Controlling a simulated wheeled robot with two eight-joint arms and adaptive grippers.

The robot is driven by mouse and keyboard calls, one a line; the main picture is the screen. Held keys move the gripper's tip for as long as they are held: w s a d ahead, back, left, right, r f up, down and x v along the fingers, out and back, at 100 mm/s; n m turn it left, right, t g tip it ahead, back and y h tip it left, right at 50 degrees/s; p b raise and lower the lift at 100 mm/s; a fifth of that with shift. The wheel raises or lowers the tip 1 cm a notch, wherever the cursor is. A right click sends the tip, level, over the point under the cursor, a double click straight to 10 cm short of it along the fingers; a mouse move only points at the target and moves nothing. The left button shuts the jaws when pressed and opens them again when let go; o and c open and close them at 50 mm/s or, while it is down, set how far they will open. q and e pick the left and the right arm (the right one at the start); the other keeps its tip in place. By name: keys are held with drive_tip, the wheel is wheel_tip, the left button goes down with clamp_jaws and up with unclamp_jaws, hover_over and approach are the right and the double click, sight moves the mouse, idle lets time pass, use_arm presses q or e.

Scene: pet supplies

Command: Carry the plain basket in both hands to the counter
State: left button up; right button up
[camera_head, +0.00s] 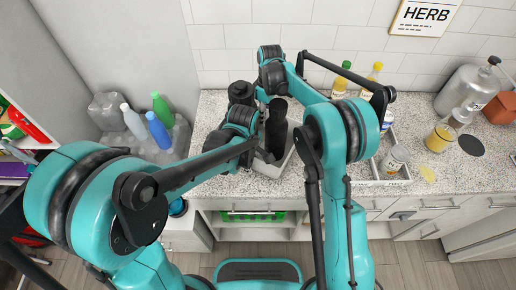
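My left gripper (263,155) is low at the container's near left part. My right gripper (277,128) is dark and points down at the container's back part. The fingertips of both are hidden or too small to read, so I cannot tell whether either grips the container.
Bottles (158,130) stand on the left beside clear containers. Yellow-capped bottles (374,75) stand near the tiled wall. A large metal canister (466,88) and a yellow-filled jar (440,138) are farther right. Drawers are below the counter.

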drive_tip(key=shift+r, duration=0.15)
use_arm(q)
wheel_tip(320, 180, up, 12)
drive_tip(key=s, duration=0.1)
drive_tip(key=shift+a, duration=0.3)
use_arm(e)
wheel_tip(320, 180, up, 12)
drive_tip(key=shift+w+d, duration=0.3)
drive_tip(key=shift+w, duration=0.15)
idle(0.4)
